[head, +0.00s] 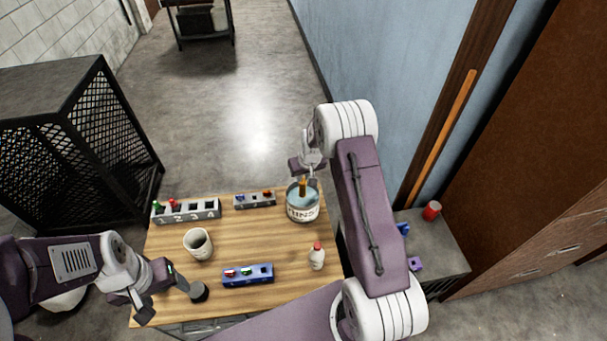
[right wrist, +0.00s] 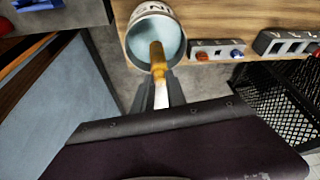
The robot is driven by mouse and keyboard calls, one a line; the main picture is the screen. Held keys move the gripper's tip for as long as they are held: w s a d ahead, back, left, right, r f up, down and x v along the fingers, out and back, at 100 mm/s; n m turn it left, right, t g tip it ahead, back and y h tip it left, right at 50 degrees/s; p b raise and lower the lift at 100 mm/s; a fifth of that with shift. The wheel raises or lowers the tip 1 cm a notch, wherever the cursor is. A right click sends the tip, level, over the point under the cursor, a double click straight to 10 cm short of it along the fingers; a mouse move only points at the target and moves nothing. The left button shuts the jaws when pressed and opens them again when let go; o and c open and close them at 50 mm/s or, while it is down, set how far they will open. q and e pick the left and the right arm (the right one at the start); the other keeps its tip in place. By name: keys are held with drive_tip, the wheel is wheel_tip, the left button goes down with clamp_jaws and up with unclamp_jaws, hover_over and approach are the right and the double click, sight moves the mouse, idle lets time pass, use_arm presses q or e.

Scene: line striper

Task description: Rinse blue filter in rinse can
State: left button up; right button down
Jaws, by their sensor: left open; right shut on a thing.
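The rinse can (head: 303,213), a grey can with lettering and blue liquid inside, stands at the table's back right; it also shows in the right wrist view (right wrist: 133,30). My right gripper (right wrist: 160,82) is shut on an amber-and-white cylindrical piece (right wrist: 157,58). Its amber end points into the can's mouth; I cannot tell whether it touches the liquid. No blue shows on this piece. A small blue piece (right wrist: 236,53) sits in the small grey rack (head: 255,205) beside the can. My left gripper (head: 158,290) is open and empty at the table's front left.
A numbered grey rack (head: 187,215) stands at the back left, a white cup (head: 198,244) in front of it. A blue rack (head: 248,281), a red-capped bottle (head: 317,257) and a dark round object (head: 198,292) stand nearer. The table's middle is clear.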

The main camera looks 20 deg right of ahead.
sight(305, 188)
wheel_tip(305, 188, down, 8)
drive_tip(key=b, duration=0.5)
drive_tip(key=shift+r+b, duration=0.2)
drive_tip(key=shift+b, duration=0.2)
drive_tip(key=shift+d, duration=0.1)
drive_tip(key=shift+r, duration=0.1)
drive_tip(key=shift+d, duration=0.1)
